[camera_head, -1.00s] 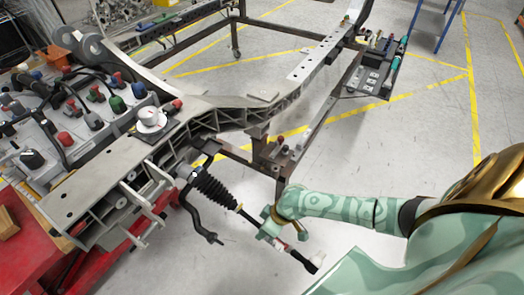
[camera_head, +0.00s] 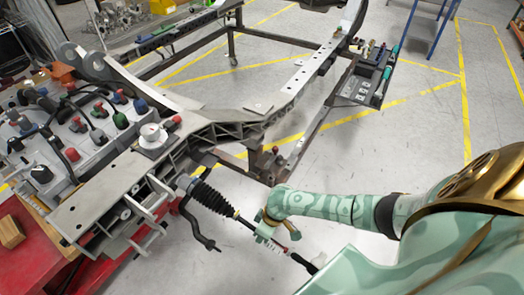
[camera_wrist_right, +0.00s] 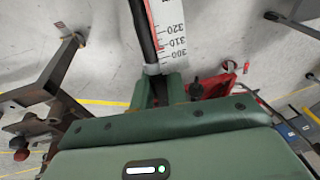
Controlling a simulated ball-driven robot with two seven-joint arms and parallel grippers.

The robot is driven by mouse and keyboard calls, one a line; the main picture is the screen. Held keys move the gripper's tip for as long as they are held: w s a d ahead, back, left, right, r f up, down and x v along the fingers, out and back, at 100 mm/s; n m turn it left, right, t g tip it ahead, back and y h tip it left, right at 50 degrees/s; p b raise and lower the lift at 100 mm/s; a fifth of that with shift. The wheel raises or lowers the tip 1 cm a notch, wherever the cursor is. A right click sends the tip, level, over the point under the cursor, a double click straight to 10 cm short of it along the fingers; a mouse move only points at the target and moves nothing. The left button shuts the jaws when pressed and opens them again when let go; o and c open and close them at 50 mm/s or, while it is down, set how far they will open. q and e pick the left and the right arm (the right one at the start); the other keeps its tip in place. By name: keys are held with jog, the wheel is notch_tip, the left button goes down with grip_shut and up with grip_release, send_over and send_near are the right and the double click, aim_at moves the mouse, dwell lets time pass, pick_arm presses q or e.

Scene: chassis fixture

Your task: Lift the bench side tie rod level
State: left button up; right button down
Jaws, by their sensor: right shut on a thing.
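The tie rod is a dark rod with a ribbed black boot (camera_head: 212,198) at its inner end, beside the grey chassis (camera_head: 105,190). It slopes down to the right in the head view, to its outer end (camera_head: 312,266). My right gripper (camera_head: 265,229) is shut on the rod, outward of the boot. In the right wrist view the rod (camera_wrist_right: 143,30) runs up from between my fingers (camera_wrist_right: 160,88), beside a white scale (camera_wrist_right: 170,35) marked 300 to 320. Whether the rod is level cannot be told. My left gripper is not in view.
A grey bench of knobs and plugs (camera_head: 75,150) stands left, by a red cabinet (camera_head: 35,255). A white dial (camera_head: 152,137) sits on the chassis. A dark tool tray (camera_head: 365,85) is at back right. A curved black arm (camera_head: 195,225) hangs below the boot.

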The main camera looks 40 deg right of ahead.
notch_tip(320, 180, up, 7)
jog(key=g+p, duration=0.1)
jog(key=p, duration=0.2)
jog(key=g+h+p, duration=0.1)
jog(key=p, duration=0.2)
jog(key=shift+s+d+f, duration=0.15)
jog(key=shift+s+r+g+p, duration=0.1)
jog(key=shift+r+g+p, duration=0.2)
jog(key=shift+g+p, duration=0.1)
jog(key=shift+f, duration=0.1)
jog(key=c, duration=1.6)
grip_release()
jog(key=shift+o, duration=0.7)
jog(key=shift+s, duration=0.1)
